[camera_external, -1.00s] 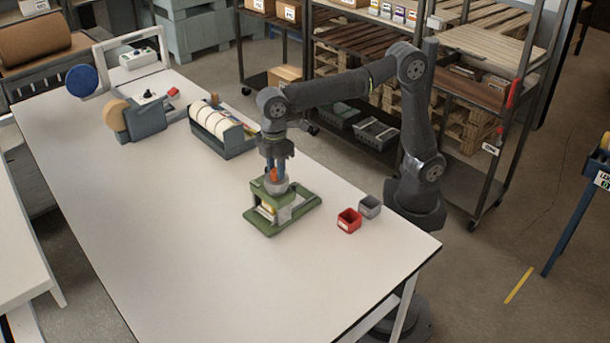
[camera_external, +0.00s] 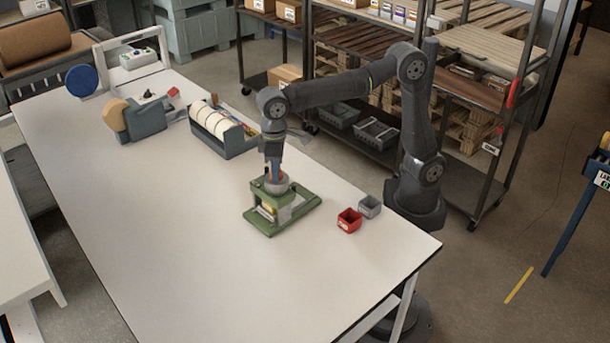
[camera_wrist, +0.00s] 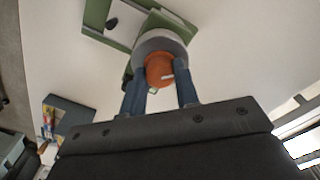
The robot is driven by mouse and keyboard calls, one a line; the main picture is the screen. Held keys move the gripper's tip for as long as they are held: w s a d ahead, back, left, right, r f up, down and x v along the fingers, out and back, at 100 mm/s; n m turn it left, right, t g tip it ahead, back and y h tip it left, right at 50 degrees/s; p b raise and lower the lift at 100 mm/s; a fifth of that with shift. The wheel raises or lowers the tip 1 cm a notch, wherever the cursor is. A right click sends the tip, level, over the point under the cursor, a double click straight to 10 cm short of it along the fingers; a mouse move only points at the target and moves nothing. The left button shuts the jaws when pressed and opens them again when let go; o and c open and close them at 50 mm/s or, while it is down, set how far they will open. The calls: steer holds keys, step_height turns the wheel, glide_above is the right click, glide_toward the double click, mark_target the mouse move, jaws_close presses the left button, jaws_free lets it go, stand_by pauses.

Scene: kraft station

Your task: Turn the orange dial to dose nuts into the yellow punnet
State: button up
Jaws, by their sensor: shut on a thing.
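The orange dial (camera_wrist: 159,70) sits on top of the grey round hopper (camera_wrist: 160,44) of the green dispenser (camera_external: 300,211). My gripper (camera_wrist: 160,80) points down at it, with its two blue fingers on either side of the dial and shut on it. In the external view my gripper (camera_external: 275,172) is directly above the dispenser, and its fingers mostly hide the dial. The yellow punnet (camera_external: 266,207) shows only in part inside the dispenser's front, under the hopper. I cannot see whether nuts are in it.
A red bin (camera_external: 349,220) and a grey bin (camera_external: 370,207) stand right of the dispenser. A blue-grey rack of rolls (camera_external: 222,131) and a tape dispenser (camera_external: 135,119) stand farther back. The front of the white table (camera_external: 180,240) is clear.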

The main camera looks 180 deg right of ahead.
steer(key=m, duration=0.4)
steer(key=shift+m, duration=2.2)
steer(key=shift+r, duration=0.1)
steer(key=o, duration=1)
steer(key=shift+c, duration=0.2)
step_height(320, 180, up, 17)
steer(key=shift+r, duration=0.15)
